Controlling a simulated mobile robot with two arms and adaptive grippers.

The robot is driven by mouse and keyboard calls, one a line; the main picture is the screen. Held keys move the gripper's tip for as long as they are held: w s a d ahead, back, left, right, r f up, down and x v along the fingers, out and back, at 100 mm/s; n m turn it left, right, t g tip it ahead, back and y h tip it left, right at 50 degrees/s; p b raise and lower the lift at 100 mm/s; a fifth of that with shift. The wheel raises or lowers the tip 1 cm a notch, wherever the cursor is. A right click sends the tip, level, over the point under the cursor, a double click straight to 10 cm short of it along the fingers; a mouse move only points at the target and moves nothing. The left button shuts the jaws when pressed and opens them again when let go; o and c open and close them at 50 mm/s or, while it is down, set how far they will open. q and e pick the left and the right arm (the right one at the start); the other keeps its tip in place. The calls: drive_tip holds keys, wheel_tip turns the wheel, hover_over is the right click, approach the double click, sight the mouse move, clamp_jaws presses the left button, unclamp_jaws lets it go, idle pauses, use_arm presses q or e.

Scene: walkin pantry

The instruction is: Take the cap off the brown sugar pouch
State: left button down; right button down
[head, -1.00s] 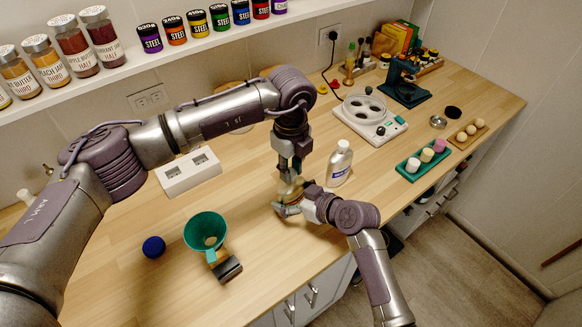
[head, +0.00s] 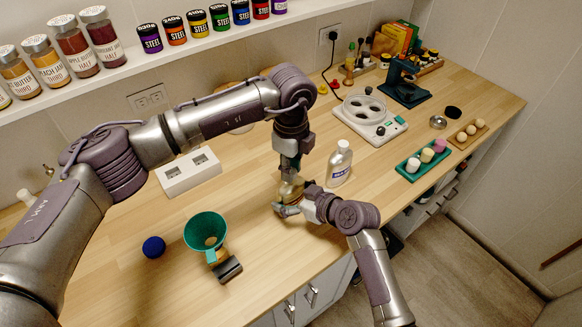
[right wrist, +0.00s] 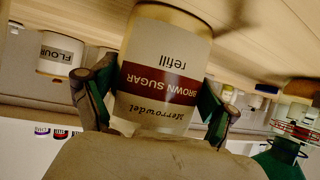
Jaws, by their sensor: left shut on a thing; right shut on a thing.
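The brown sugar pouch (head: 291,189) stands upright near the middle of the counter, partly hidden by both grippers. In the right wrist view the pouch (right wrist: 165,65) shows a cream body and a dark red "BROWN SUGAR" band, with the lettering upside down. My right gripper (head: 288,208) is shut on the pouch's body low down, with one green-padded finger on each side of it in the right wrist view. My left gripper (head: 289,172) points down from above and is shut at the pouch's top. The cap is hidden between its fingers.
A white bottle (head: 339,163) stands close to the right of the pouch. A green funnel (head: 206,232), a blue ball (head: 154,247) and a white two-slot block (head: 189,172) are to the left. A white device (head: 370,119) and a green tray (head: 422,160) are to the right.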

use_arm(q)
drive_tip(key=shift+r, duration=0.9)
use_arm(e)
drive_tip(key=shift+f, duration=0.1)
use_arm(q)
drive_tip(key=shift+r, duration=2)
use_arm(e)
unclamp_jaws()
drive_tip(key=shift+d, duration=0.1)
drive_tip(key=v, duration=1.2)
